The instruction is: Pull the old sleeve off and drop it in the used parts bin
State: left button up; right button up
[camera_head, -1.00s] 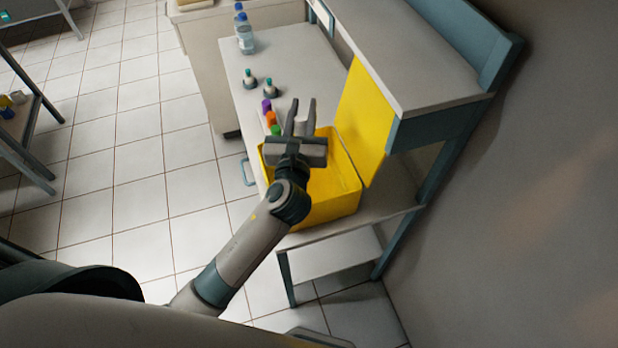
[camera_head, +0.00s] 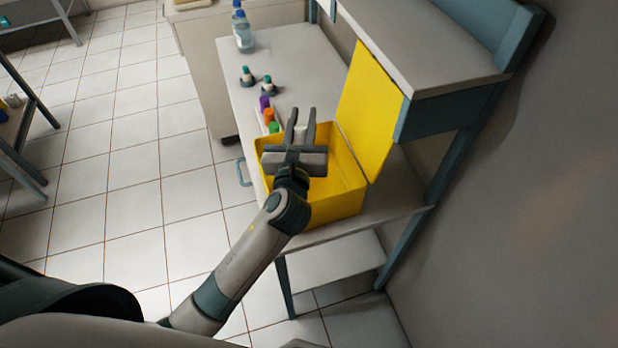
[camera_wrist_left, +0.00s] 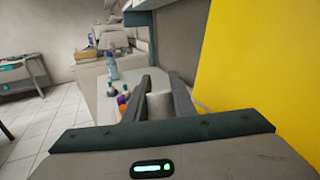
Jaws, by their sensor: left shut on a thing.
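My left gripper (camera_head: 301,130) is over the open yellow bin (camera_head: 345,195) on the bench. In the left wrist view its two fingers (camera_wrist_left: 160,100) are closed on the sides of a short pale cylinder, the old sleeve (camera_wrist_left: 160,105). The sleeve also shows as a light piece between the fingers in the head view (camera_head: 300,133). The bin's yellow lid (camera_head: 370,110) stands up on its right side, and in the left wrist view it fills the right (camera_wrist_left: 255,60). The bin's inside is partly hidden by my gripper. My right gripper is not in view.
The bench (camera_head: 310,70) holds small purple, orange and green capped items (camera_head: 270,115) beside the bin, two teal-topped bottles (camera_head: 248,77) and clear bottles (camera_head: 244,35) farther back. A raised shelf (camera_head: 430,50) overhangs the right side.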

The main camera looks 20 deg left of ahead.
pick_arm(q)
jog(key=o, duration=1.1)
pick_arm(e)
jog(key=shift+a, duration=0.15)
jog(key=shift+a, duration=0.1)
pick_arm(q)
jog(key=s+d+b, duration=0.1)
jog(key=s, duration=0.4)
jog(key=s+d+b, duration=0.1)
jog(key=s, duration=0.5)
jog(key=s+b, duration=0.1)
jog(key=s, duration=0.5)
jog(key=shift+s+d, duration=0.1)
jog(key=shift+d, duration=0.3)
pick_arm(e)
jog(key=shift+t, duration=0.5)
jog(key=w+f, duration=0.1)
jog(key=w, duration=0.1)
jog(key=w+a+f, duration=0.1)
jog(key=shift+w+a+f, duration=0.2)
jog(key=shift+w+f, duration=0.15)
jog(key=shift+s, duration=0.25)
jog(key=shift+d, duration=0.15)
